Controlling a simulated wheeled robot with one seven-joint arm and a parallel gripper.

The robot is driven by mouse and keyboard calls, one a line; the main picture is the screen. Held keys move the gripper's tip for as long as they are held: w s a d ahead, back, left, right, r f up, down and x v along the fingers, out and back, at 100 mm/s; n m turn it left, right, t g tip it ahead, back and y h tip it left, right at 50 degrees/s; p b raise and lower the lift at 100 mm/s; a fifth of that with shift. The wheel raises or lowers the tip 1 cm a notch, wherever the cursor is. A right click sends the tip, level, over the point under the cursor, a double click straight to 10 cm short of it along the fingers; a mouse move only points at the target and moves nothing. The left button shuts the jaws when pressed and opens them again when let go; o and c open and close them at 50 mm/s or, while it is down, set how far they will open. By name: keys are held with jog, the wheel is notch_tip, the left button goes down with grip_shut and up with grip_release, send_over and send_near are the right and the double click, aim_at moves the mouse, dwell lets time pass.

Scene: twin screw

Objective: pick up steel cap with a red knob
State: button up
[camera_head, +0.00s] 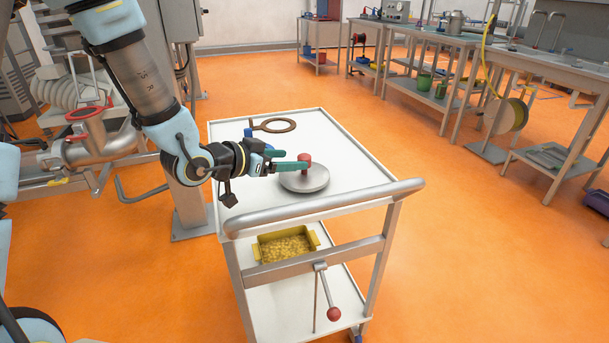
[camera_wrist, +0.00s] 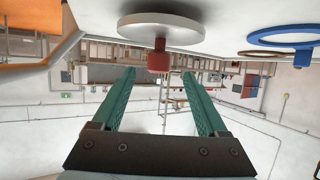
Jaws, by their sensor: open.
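The steel cap (camera_head: 304,181) is a round grey disc lying on the white top of the cart (camera_head: 352,176). Its red knob (camera_head: 305,160) stands up from the middle. My gripper (camera_head: 306,161) is at the knob's height, its green fingers pointing at the knob from the left. In the wrist view, which looks upside down, the cap (camera_wrist: 160,28) is at the top centre and its red knob (camera_wrist: 158,61) lies between the tips of the spread fingers (camera_wrist: 158,75). The gripper is open. I cannot tell whether either finger touches the knob.
The cart's handle rail (camera_head: 325,207) runs along the near edge. A yellow bin (camera_head: 287,246) sits on the lower shelf. Benches (camera_head: 440,45) stand at the back right. The cart top right of the cap is clear.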

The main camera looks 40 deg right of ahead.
aim_at(312, 168)
jog(key=x, duration=0.3)
jog(key=shift+d+f, duration=0.1)
jog(key=shift+d, duration=0.1)
jog(key=shift+p+x, duration=1)
jog(key=shift+x, duration=1.7)
jog(key=shift+s, duration=0.1)
grip_shut()
